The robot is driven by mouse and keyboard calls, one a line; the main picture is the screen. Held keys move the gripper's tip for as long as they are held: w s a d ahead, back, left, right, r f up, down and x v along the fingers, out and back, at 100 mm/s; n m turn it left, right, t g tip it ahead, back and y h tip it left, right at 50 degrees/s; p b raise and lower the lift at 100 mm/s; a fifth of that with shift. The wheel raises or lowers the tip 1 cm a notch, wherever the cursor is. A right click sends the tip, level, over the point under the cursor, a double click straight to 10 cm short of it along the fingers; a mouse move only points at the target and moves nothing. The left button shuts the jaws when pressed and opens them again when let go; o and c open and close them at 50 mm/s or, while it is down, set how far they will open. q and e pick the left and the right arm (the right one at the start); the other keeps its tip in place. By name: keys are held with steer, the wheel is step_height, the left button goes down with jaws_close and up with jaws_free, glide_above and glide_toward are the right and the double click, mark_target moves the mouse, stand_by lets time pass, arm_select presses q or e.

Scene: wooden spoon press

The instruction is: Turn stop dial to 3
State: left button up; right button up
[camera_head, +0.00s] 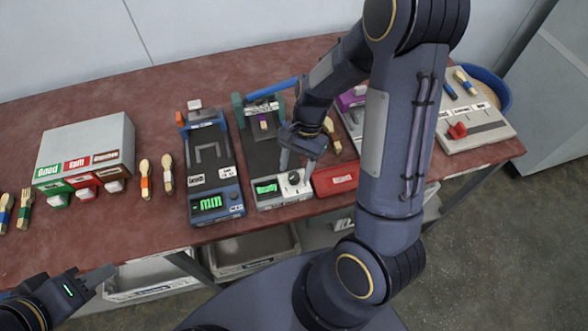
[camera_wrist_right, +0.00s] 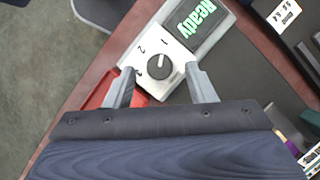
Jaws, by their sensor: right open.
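The stop dial (camera_wrist_right: 159,66) is a round black knob on a pale panel with the numbers 1, 2 and 3 around it. Its light mark seems to point toward the 1. In the head view the dial (camera_head: 294,179) sits at the front of the middle press (camera_head: 262,150). My right gripper (camera_wrist_right: 158,72) is open, with one finger on each side of the knob; I cannot tell whether they touch it. It also shows in the head view (camera_head: 296,168). My left gripper (camera_head: 97,277) is at the lower left, away from the table's objects; its jaw opening is unclear.
A green display (camera_wrist_right: 195,20) beside the dial reads "Ready". A red box (camera_head: 336,179) stands right of the dial. A blue-fronted press (camera_head: 208,160) and several wooden spoons and forks are to the left. A grey sorting box (camera_head: 88,145) stands further left.

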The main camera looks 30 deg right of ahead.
steer(key=shift+x, duration=0.85)
steer(key=c, duration=1)
steer(key=shift+o, duration=0.2)
